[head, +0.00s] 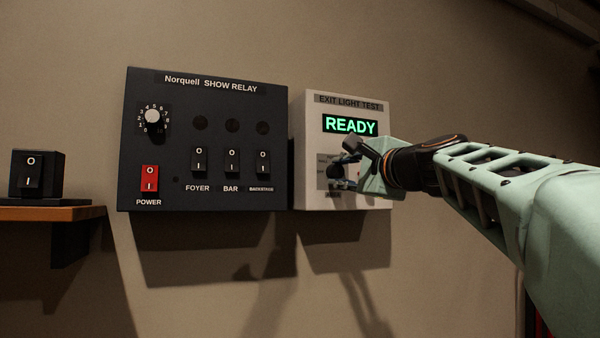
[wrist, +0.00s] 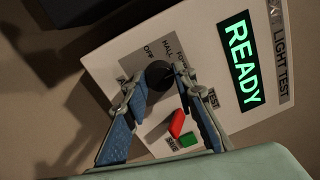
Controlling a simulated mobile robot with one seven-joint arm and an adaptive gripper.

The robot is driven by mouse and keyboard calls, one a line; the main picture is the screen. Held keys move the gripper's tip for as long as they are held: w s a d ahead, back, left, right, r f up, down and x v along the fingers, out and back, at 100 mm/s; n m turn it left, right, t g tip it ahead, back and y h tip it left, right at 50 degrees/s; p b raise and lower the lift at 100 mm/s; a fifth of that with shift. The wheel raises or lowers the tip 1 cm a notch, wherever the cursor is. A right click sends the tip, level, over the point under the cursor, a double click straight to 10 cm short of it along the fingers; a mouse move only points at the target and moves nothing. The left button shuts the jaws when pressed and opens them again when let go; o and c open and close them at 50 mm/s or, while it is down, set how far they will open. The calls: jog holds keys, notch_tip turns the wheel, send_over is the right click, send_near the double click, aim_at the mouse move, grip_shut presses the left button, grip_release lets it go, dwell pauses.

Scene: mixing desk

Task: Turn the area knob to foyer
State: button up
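The area knob (wrist: 158,74) is a round dark knob on the pale exit light test box (head: 352,200). In the wrist view, labels OFF, HALL and a partly covered FOYER lie around its far side. I cannot tell which label its pointer marks. My gripper (wrist: 157,82) has one fingertip on each side of the knob, at or very near its edges. I cannot tell whether they press on it. In the head view my gripper (head: 345,163) is at the box's lower half and hides much of the knob area.
A lit green READY display (head: 350,125) is above the knob. Close to the right finger are a red piece (wrist: 177,124) and a green one (wrist: 188,139). The black show relay panel (head: 220,105) is left of the box. A shelf (head: 50,213) holds a black switch block (head: 37,174).

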jog(key=o, duration=0.4)
